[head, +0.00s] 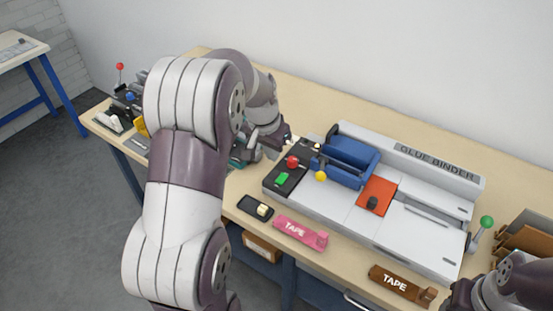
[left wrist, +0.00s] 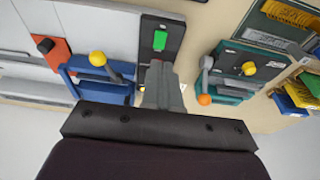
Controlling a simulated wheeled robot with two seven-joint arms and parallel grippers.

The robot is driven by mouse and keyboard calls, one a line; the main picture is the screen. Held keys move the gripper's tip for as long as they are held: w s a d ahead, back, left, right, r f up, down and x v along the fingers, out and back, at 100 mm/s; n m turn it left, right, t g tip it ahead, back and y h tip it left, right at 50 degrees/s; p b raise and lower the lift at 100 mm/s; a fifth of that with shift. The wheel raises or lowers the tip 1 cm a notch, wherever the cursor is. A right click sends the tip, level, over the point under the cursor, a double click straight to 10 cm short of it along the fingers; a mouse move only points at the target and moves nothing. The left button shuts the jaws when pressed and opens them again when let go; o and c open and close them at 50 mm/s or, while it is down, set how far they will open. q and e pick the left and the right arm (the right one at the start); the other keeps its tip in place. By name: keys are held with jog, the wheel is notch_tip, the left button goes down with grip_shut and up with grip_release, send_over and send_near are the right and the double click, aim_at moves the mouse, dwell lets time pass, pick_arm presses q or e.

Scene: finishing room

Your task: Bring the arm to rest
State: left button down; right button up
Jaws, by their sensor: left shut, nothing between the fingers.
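My left arm crosses the head view from the bottom and bends down behind its own elbow. Its gripper (head: 262,143) is left of the glue binder (head: 416,238), over the workbench (head: 225,205). In the left wrist view, the left gripper (left wrist: 160,70) is shut with nothing between its fingers, and its tips are close to the binder's dark control panel. My right arm shows only in part at the lower right corner of the head view, and I cannot make out its fingers.
A pink tape dispenser (head: 300,233) and a brown one (head: 402,287) lie along the front edge. A green machine with an orange knob (left wrist: 205,99) stands beside the gripper.

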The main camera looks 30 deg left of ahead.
pick_arm(q)
jog(key=shift+s+a+r, duration=0.15)
jog(key=shift+s+r, duration=0.3)
jog(key=shift+r, duration=0.15)
jog(key=shift+w, duration=0.1)
jog(key=s+d+f, duration=0.2)
jog(key=s+d, duration=0.3)
jog(key=s, duration=0.3)
jog(key=s+d+f+g, duration=0.1)
jog(key=s+d+f, duration=0.2)
jog(key=s+d, duration=0.3)
jog(key=shift+s+d+n, duration=0.3)
jog(key=shift+s+n, duration=0.1)
jog(key=shift+s, duration=0.75)
